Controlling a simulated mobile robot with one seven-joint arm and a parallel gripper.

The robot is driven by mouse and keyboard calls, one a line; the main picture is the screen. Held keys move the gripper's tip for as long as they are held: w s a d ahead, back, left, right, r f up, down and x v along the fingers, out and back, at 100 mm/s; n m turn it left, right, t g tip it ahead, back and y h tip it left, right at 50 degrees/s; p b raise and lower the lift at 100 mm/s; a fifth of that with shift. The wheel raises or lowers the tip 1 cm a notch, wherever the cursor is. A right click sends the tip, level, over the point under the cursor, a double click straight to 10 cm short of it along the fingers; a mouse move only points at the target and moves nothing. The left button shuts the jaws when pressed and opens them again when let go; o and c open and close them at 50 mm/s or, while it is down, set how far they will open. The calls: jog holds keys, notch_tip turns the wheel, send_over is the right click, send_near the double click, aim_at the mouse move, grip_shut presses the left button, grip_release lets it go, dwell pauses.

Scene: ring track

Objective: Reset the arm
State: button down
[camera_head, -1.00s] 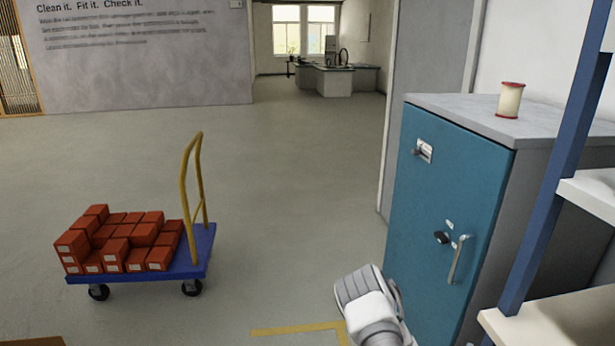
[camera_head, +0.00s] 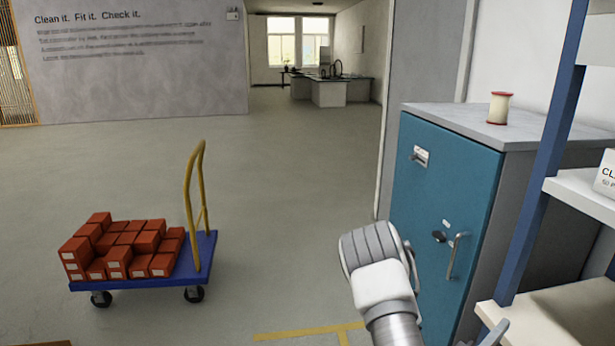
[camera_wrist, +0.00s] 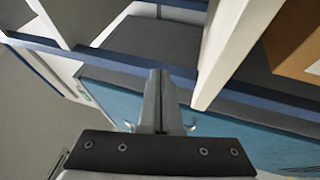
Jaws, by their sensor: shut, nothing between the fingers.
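My gripper (camera_wrist: 160,98) shows in the wrist view with its two grey fingers together and nothing between them. It is beside the shelf unit, with a blue upright crossing behind the fingertips and the blue cabinet face behind that. In the head view, my white and grey arm (camera_head: 380,275) rises from the bottom edge, in front of the blue cabinet (camera_head: 440,200). The fingers are not clearly visible in the head view; a small grey piece shows at its lower right edge.
The shelf unit (camera_head: 545,150) with a blue post and pale shelves stands close on the right. A brown box (camera_wrist: 295,40) is near in the wrist view. A spool (camera_head: 499,108) stands on the cabinet. A blue trolley (camera_head: 205,255) carries red boxes (camera_head: 125,245). Middle floor is clear.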

jog(key=s+a+r+m+g+y, duration=0.2)
jog(key=s+r+m+g, duration=0.4)
jog(key=s+g, duration=0.15)
jog(key=s+a+r+m+g+y, duration=0.3)
jog(key=s+r+m+g, duration=0.25)
jog(key=s+g, duration=0.2)
jog(key=a+r+n+t+y, duration=0.1)
jog(key=a+r+t+y, duration=0.2)
jog(key=a, duration=0.5)
jog(key=a+r+n+t+y+p, duration=0.1)
jog(key=a+r+n+t+y, duration=0.1)
jog(key=a, duration=0.7)
jog(key=a+r+n+t+y+p, duration=0.1)
jog(key=a+r+t+y, duration=0.3)
jog(key=a+y, duration=0.4)
jog(key=shift+s+a+r+n+t, duration=0.3)
jog(key=shift+n+t, duration=0.25)
jog(key=shift+t, duration=0.25)
jog(key=shift+f, duration=0.1)
